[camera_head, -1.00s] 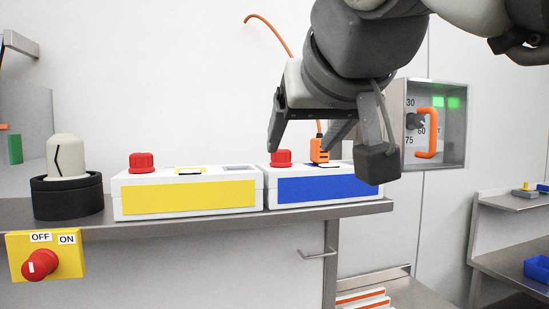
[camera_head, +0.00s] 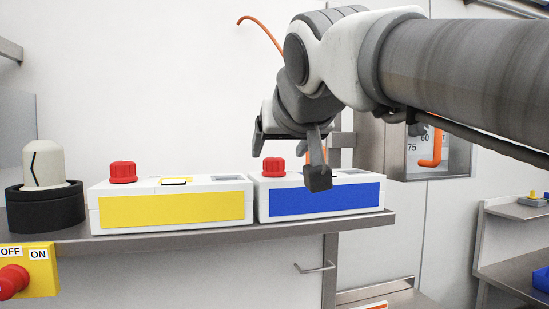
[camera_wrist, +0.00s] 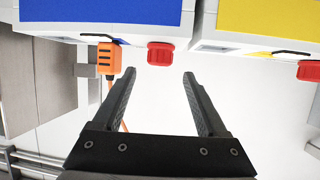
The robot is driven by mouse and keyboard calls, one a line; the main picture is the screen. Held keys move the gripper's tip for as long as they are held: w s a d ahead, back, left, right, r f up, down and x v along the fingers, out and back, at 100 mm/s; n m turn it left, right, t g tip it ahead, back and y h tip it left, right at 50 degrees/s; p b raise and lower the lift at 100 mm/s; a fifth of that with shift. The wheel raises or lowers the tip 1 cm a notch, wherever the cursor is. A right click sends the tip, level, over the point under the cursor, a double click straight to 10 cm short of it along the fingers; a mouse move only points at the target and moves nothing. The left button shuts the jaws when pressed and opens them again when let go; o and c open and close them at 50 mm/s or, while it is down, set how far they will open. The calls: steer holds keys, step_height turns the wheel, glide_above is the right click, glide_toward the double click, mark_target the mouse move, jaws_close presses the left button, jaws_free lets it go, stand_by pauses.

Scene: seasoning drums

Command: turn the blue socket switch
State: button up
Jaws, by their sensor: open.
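The blue socket box (camera_head: 325,200) is a white box with a blue front, standing on the grey shelf. Its red round knob (camera_head: 273,168) sits on top near the left end. In the wrist view the blue box (camera_wrist: 100,12) is at the top, and its red knob (camera_wrist: 160,53) lies just beyond the gap between the fingertips. My gripper (camera_head: 288,158) is open and empty by the knob, with no contact visible. In the wrist view my gripper (camera_wrist: 159,73) has both fingers spread. An orange plug (camera_wrist: 109,60) is on the box left of the knob there; my arm mostly hides it in the head view.
The yellow socket box (camera_head: 172,208) with its own red knob (camera_head: 123,172) stands just left of the blue one. A black and cream rotary device (camera_head: 45,205) is further left. A wall panel with an orange handle (camera_head: 431,150) is at the right, behind my arm.

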mark_target(275, 158)
steer(key=x, duration=0.7)
steer(key=shift+p, duration=0.35)
steer(key=shift+s, duration=0.1)
jaws_close()
